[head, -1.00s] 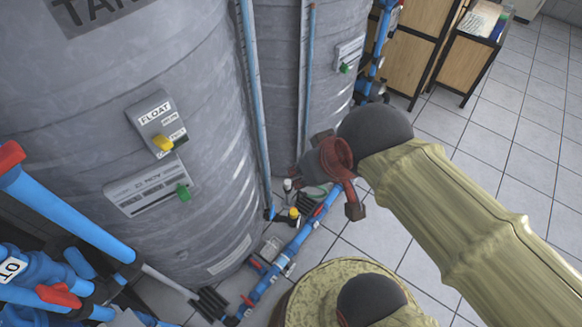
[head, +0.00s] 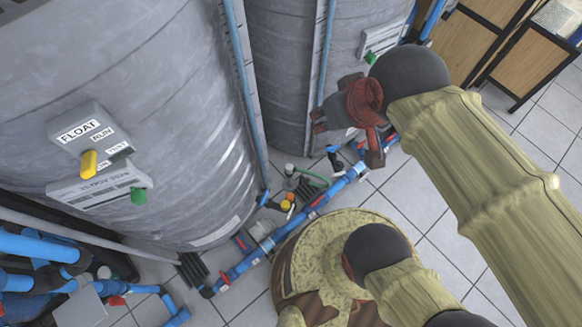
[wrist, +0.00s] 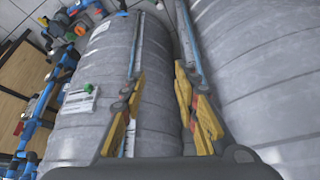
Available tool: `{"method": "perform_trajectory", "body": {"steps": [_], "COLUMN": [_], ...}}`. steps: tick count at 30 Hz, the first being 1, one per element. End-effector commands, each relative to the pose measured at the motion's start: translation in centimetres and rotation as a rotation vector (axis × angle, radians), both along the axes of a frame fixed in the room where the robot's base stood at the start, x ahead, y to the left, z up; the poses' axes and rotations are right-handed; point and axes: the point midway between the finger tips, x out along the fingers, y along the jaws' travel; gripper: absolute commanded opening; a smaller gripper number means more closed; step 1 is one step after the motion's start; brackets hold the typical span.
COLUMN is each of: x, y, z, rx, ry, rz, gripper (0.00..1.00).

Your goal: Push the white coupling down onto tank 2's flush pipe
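Two large grey ribbed tanks stand side by side, the nearer tank (head: 130,110) and the farther tank (head: 280,50). The tank number labels are out of view, so I cannot tell which is tank 2. Small pipe ends and fittings (head: 290,198) with grey, orange and yellow tops stand low between the tanks. I cannot single out the white coupling or the flush pipe. My gripper (head: 322,118) is in front of the farther tank, above the floor piping. In the wrist view my gripper (wrist: 160,80) is open, with nothing visible between its fingers.
A blue pipe (head: 315,205) with red fittings runs along the floor beside the tanks. More blue pipes (head: 40,250) fill the lower left. A FLOAT switch box (head: 90,140) is on the nearer tank. A wooden cabinet (head: 475,40) stands at upper right; tiled floor (head: 520,130) is clear.

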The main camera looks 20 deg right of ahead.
Motion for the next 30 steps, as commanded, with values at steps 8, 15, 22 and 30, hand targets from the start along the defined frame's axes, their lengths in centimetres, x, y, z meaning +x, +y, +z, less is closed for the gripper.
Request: {"method": "perform_trajectory", "body": {"steps": [8, 15, 22, 30], "x": [3.2, 11.2, 18.9, 26.7], "y": [0.0, 0.0, 0.0, 0.0], "z": [0.0, -1.8, -6.2, -14.6], "rx": [0.043, 0.14, 0.226, 0.31], "ry": [0.03, 0.092, 0.148, 0.208], "rz": [-0.082, -0.293, -0.511, -0.772], "gripper": [0.47, 0.51, 0.51, 0.51]}}
